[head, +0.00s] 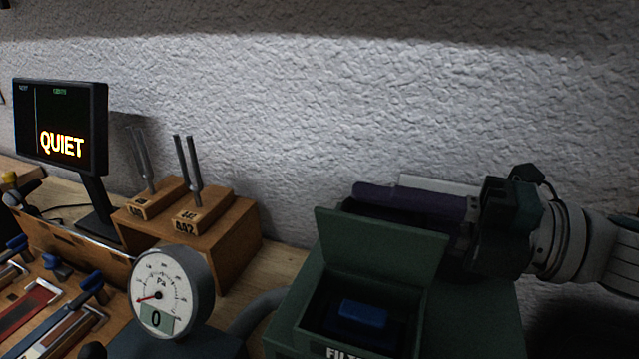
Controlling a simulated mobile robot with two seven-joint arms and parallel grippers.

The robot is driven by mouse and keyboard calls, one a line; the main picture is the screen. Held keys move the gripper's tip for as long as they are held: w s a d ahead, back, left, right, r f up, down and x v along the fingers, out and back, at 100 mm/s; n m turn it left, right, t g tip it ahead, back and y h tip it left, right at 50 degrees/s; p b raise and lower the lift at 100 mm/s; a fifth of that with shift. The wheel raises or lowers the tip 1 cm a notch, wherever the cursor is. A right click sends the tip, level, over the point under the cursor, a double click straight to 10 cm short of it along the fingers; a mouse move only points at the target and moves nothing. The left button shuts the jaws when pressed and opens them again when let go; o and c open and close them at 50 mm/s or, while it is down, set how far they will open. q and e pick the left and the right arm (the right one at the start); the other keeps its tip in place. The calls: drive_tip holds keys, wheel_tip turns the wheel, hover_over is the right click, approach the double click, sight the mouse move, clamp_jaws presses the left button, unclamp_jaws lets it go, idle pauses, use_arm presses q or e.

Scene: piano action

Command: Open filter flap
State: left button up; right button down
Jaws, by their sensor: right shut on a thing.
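The filter flap (383,248) is a green panel standing raised, tilted back, at the rear of an open compartment in a green box (480,325). A blue block (363,312) lies inside the compartment. Part of a "FILT" label shows on the front wall, cut off by the picture edge. My right gripper (462,245) comes in from the right and is shut at the flap's upper right edge. Its fingertips are dark and the exact contact is hard to see. My left gripper is out of view.
A purple roll (415,201) lies behind the flap, close to my right gripper. A round gauge (163,285) reading 0 stands left of the box. Tuning forks (190,172) on wooden blocks and a screen (62,130) reading "QUIET" are further left. A rough wall closes the back.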

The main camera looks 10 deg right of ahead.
drive_tip(key=shift+w+d+f+m+b, duration=0.15)
drive_tip(key=shift+w+d+m+b, duration=0.25)
drive_tip(key=shift+m, duration=0.55)
drive_tip(key=shift+w+d+f+m+b, duration=0.25)
drive_tip(key=shift+w+m+b, duration=0.25)
drive_tip(key=shift+m, duration=0.4)
drive_tip(key=shift+w+d+f+m+b, duration=0.1)
drive_tip(key=shift+w+d+m+b, duration=0.2)
drive_tip(key=shift+w+m, duration=0.45)
drive_tip(key=shift+s, duration=0.15)
drive_tip(key=c, duration=0.9)
unclamp_jaws()
drive_tip(key=shift+f, duration=0.1)
drive_tip(key=b+v, duration=0.1)
drive_tip(key=v, duration=0.8)
drive_tip(key=shift+f+b, duration=0.15)
drive_tip(key=shift+b, duration=0.2)
drive_tip(key=shift+s+d, duration=0.3)
drive_tip(key=shift+d, duration=0.1)
